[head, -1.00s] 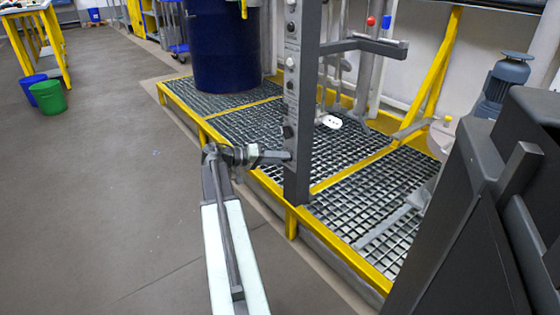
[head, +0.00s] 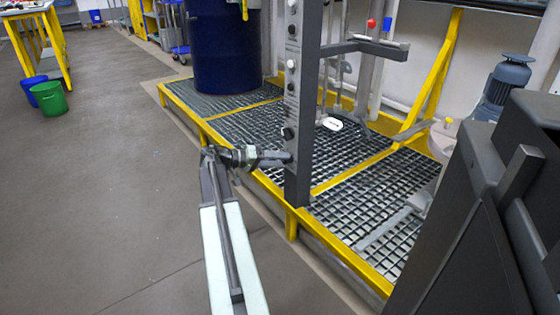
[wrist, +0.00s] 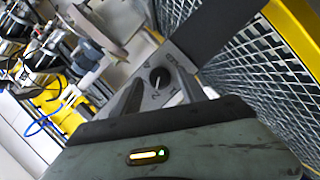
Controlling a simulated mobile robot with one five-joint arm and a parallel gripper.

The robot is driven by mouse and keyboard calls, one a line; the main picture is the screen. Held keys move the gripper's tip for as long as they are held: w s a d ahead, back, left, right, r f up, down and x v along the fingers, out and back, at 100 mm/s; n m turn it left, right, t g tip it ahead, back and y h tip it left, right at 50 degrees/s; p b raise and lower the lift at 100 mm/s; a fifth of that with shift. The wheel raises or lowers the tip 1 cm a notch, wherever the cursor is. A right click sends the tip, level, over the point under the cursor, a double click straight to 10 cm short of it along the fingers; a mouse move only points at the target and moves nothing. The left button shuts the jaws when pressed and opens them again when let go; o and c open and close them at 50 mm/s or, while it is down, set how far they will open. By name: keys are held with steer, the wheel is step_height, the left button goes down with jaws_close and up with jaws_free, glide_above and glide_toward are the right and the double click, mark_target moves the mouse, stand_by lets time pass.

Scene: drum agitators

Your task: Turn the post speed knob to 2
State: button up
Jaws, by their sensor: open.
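The grey post (head: 300,100) stands upright at the platform's front edge, with several knobs and buttons down its face. My gripper (head: 288,158) is at the lower part of the post, below a dark knob (head: 288,133). In the wrist view a round black knob (wrist: 159,77) with a white pointer line sits on the grey panel (wrist: 183,62), with small white marks around it. My open gripper (wrist: 160,92) has one finger on each side of that knob in the picture. I cannot tell whether the fingers touch it, or read its setting surely.
A yellow-framed grating platform (head: 235,125) lies behind the post, with a dark blue drum (head: 225,50) on it. A grey bracket (head: 375,47) juts from the post at upper right. Open floor (head: 110,180) lies to the left, with blue and green bins (head: 49,99) farther off.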

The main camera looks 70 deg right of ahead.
steer(key=p+v, duration=0.1)
steer(key=v, duration=0.6)
steer(key=shift+w, duration=0.1)
